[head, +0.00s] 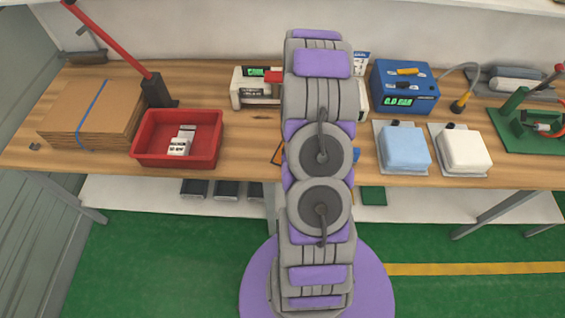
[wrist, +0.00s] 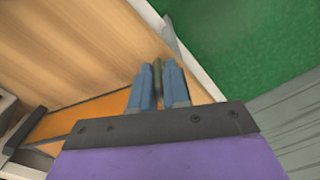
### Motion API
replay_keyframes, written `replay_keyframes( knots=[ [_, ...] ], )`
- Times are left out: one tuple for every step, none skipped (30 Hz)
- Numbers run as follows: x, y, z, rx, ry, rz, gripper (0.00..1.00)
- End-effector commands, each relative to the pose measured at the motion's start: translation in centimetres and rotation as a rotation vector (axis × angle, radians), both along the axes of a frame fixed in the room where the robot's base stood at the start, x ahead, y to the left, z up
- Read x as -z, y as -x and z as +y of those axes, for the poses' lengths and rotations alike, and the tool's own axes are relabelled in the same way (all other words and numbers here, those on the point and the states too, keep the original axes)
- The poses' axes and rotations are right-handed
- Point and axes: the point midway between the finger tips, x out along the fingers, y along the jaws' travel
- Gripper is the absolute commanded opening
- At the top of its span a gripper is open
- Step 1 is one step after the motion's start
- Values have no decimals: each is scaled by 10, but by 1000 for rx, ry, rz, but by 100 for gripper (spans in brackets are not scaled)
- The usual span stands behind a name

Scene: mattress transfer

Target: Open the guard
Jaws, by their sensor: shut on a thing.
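In the wrist view, my gripper (wrist: 158,88) has its two blue fingers closed on a narrow olive-green piece (wrist: 157,66) near the table edge. Only the end of this piece shows; whether it is part of the guard I cannot tell. In the head view, my arm hides the gripper and the middle of a white machine (head: 246,88) with a green display and a red part. I cannot make out the guard for certain.
A wooden workbench (head: 235,135) carries a red bin (head: 205,150), cardboard (head: 90,112), a blue device (head: 403,88), blue (head: 403,147) and white (head: 462,149) pads and a green fixture (head: 520,125). In the wrist view, an orange dark-edged panel (wrist: 85,118) lies beside my gripper.

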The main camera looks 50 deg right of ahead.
Motion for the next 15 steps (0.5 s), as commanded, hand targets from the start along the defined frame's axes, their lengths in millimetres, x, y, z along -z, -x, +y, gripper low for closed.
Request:
replay_keyframes(
  knots=[
    [-3, 4, -6, -17, 5, -5, 0],
    [-3, 7, -7, -29, 4, -5, 0],
    [-3, 11, -9, -43, 4, -5, 0],
    [-3, 13, -10, -53, 4, -5, 0],
    [-3, 15, -11, -62, 4, -3, 0],
    [-2, 17, -13, -72, 5, -5, 0],
    [-2, 19, -14, -78, 5, -5, 0],
    [-2, 20, -15, -84, 5, -5, 0],
    [-2, 21, -15, -90, 5, -5, 0],
    [-2, 22, -16, -93, 5, -5, 0],
    [-2, 22, -16, -96, 6, -5, 0],
    [-2, 23, -17, -100, 6, -5, 0],
    [-2, 23, -17, -101, 6, -6, 0],
    [-2, 23, -17, -103, 7, -6, 0],
    [-2, 23, -17, -103, 7, -6, 0]
  ],
)
